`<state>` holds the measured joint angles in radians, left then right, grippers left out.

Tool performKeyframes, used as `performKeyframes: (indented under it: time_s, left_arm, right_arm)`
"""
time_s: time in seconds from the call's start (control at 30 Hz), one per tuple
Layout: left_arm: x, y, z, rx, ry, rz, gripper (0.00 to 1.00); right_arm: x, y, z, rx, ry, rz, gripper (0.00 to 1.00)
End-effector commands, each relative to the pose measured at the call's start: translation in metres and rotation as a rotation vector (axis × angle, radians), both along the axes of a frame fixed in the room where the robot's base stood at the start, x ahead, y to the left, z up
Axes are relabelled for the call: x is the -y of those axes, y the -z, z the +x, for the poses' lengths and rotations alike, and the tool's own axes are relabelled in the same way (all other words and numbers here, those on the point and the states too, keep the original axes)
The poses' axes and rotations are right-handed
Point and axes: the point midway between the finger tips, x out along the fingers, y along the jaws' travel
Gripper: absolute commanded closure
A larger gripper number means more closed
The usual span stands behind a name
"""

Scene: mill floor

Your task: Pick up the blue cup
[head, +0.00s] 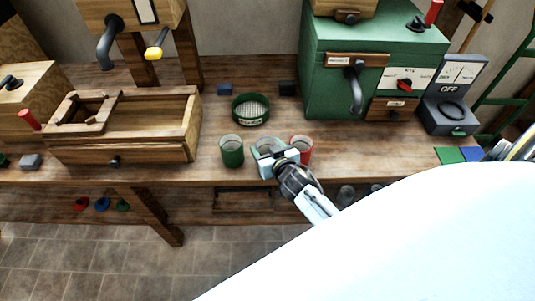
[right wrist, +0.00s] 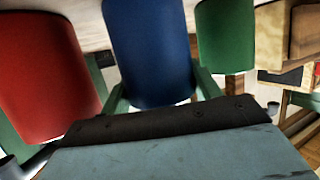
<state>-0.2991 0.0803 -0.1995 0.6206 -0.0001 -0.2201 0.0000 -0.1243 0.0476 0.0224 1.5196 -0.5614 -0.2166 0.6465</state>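The blue cup (right wrist: 152,50) stands in the middle of the right wrist view, between a red cup (right wrist: 45,62) on the left and a green cup (right wrist: 225,38) on the right. In the head view the same green cup (head: 232,151) and red cup (head: 301,147) stand near the bench's front edge. My right gripper (head: 275,151) is between them and hides most of the blue cup. Its fingers are apart, one on each side of the blue cup; whether they touch it I cannot tell. My left gripper is not in view.
A green-rimmed sieve (head: 251,109) lies behind the cups on the wooden bench (head: 215,172). A wooden box (head: 150,125) stands at the left, a green machine (head: 325,75) at the back right.

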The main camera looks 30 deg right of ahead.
Motion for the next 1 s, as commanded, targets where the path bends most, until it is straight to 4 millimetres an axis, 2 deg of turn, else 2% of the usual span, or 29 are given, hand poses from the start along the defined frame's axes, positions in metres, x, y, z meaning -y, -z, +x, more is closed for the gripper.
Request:
performKeyframes:
  time_s: [0.03,0.3,0.57,0.67,1.0]
  left_arm:
    - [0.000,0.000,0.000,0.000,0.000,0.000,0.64]
    - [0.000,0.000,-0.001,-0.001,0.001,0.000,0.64]
    - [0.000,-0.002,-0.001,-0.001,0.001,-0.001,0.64]
    - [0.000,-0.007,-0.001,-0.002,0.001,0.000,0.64]
    - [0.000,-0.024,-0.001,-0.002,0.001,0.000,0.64]
  right_arm:
    - [0.000,0.000,0.000,0.000,0.000,0.000,0.46]
    - [0.000,-0.001,0.000,0.001,0.000,0.000,0.80]
    - [0.000,-0.005,0.000,0.002,0.000,0.000,0.80]
    - [0.000,-0.018,0.000,0.004,-0.002,-0.002,0.80]
    - [0.000,-0.084,0.000,0.004,-0.001,-0.002,0.80]
